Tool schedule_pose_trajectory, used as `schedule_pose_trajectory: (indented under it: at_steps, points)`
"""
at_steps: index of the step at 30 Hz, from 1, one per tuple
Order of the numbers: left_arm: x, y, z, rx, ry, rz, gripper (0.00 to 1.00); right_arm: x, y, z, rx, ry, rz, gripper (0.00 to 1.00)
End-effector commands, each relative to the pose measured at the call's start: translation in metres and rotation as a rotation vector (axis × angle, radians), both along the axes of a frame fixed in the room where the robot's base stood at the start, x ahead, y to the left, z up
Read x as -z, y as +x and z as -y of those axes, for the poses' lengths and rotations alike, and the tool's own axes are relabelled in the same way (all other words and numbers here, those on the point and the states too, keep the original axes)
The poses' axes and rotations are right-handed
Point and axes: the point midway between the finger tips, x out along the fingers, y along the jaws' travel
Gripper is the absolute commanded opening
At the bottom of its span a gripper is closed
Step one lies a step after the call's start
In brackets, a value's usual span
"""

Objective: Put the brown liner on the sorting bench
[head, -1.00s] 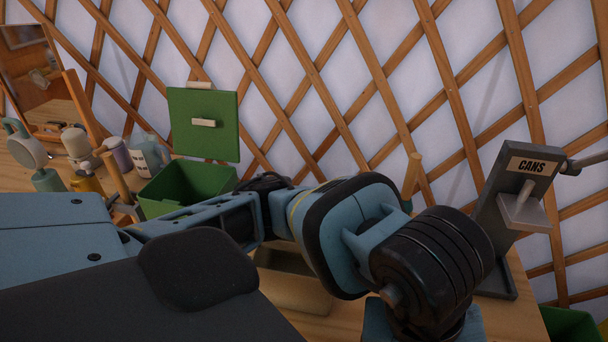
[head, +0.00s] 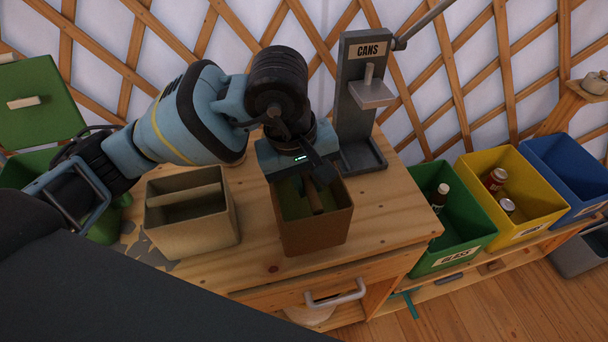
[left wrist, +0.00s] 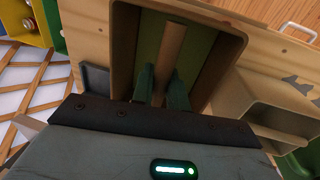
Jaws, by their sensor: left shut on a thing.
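The brown liner (head: 316,234) is an open box with a green inside and a wooden bar handle across it. It is upright at the front of the wooden sorting bench (head: 262,262); I cannot tell whether its base touches the top. My left gripper (head: 308,180) reaches down into it and is shut on the bar. In the left wrist view the liner (left wrist: 222,62) opens below the gripper (left wrist: 163,86), with the bar (left wrist: 172,52) between the fingers. My right gripper is not in view.
Green (head: 470,232), yellow (head: 520,195) and blue (head: 575,165) bins sit to the right. A drawer handle (head: 336,294) juts from the bench front.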

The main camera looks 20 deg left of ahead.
Motion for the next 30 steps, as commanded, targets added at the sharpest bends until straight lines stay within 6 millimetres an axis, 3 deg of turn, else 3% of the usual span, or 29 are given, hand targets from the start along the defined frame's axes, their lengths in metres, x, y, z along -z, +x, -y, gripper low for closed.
schedule_pose_trajectory:
  at_steps: [3, 7, 16, 24, 30]
  points:
    - [0.001, 0.018, -0.008, -0.002, -0.001, 0.000, 0.00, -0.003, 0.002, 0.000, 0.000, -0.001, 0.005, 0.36]
    - [0.002, 0.027, -0.012, 0.000, -0.002, 0.001, 0.00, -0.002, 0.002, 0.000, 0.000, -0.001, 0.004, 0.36]
    - [0.003, 0.035, -0.016, -0.001, -0.001, 0.000, 0.00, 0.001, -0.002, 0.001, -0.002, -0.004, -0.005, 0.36]
    - [0.036, 0.035, -0.016, 0.002, -0.001, 0.001, 0.00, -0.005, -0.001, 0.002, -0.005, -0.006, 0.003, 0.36]
    - [0.038, 0.035, -0.016, 0.002, -0.001, 0.002, 0.00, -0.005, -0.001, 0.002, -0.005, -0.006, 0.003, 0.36]
